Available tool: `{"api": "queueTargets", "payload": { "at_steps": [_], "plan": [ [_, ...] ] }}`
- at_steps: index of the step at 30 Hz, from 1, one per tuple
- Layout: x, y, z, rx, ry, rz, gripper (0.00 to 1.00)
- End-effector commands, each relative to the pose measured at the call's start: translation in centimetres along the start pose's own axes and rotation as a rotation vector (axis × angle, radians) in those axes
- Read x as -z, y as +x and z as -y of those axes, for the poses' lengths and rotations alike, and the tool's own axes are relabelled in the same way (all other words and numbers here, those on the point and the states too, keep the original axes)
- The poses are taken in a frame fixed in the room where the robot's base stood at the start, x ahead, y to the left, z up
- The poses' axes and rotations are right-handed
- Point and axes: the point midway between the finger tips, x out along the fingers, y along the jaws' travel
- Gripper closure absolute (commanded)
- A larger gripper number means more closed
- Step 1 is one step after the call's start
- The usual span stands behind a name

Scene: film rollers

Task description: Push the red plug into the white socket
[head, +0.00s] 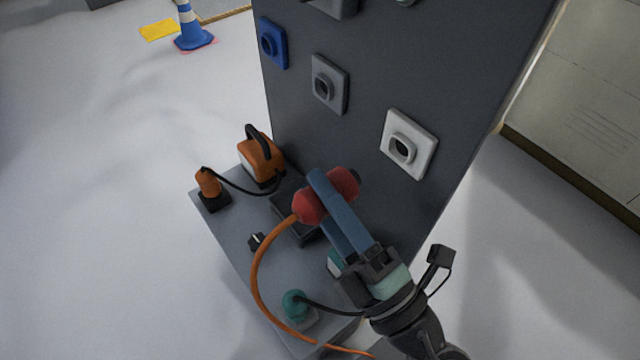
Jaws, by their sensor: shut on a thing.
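The red plug (309,207) is held between the two blue fingers of my gripper (328,193). An orange cable (257,270) runs from its left end and curves down to the front. The dark tip of the plug points right and up, towards the panel. The white socket (421,160) is a square plate with a dark rounded opening, mounted on the dark upright panel. The plug is left of and lower in the picture than the socket, and apart from it. My gripper's fingers hide the middle of the plug.
A grey socket (341,98) and a blue socket (281,50) are on the same panel (400,60). On the shelf (236,238) below stand an orange device (260,151), an orange plug (208,183) and a teal plug (294,303). A blue cone (190,36) stands on the floor.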

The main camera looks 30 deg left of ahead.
Motion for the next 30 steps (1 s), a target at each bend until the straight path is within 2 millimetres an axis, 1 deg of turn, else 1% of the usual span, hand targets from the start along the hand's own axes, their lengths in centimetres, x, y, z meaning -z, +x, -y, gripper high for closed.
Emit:
{"api": "queueTargets", "payload": {
  "at_steps": [12, 18, 24, 30],
  "plan": [
    [-4.2, -0.1, 0.0, -0.003, 0.001, 0.004, 1.00],
    [-5.9, -0.1, 0.0, -0.002, 0.002, 0.005, 1.00],
    [-6.7, -0.1, 0.0, -0.002, 0.004, 0.004, 1.00],
    [-6.9, -0.1, -0.1, -0.002, 0.004, 0.004, 1.00]
  ]
}}
